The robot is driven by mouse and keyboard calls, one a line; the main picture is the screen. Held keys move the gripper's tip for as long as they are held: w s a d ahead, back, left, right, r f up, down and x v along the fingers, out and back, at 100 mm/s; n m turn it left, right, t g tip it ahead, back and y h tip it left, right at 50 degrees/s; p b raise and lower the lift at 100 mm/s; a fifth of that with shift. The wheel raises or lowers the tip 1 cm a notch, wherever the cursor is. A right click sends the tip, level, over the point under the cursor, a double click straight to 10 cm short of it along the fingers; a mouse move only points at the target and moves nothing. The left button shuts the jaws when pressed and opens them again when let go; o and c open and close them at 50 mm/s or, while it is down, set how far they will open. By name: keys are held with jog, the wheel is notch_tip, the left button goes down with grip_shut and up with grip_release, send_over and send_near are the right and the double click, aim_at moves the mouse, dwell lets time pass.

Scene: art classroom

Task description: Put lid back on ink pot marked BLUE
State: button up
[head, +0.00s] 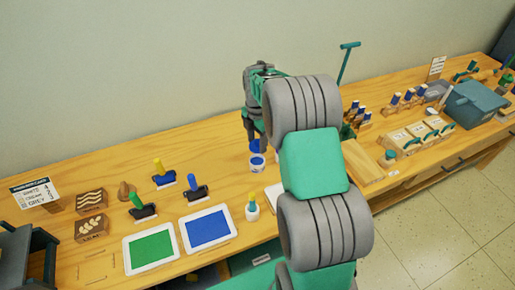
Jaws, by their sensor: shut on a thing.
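The ink pot (257,166) is a small white pot with blue at its top, standing on the wooden table. Its label is too small to read. My gripper (256,140) points down just above the pot, partly hidden behind my arm. It is shut on a small blue thing, which looks like the lid (257,147). The blue lid is right over the pot or very close to it. I cannot tell from this angle whether they touch.
A blue tray (208,228) and a green tray (150,248) lie at the front. Handled tools (164,175) stand behind them. A grey-blue bin (476,105) is far right.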

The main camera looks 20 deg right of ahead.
jog(key=shift+f+b, duration=1.85)
jog(key=shift+f, duration=1.35)
jog(key=shift+f+b, duration=0.15)
jog(key=shift+b, duration=0.15)
jog(key=o, duration=1.4)
jog(key=shift+o, duration=0.3)
jog(key=o, duration=0.4)
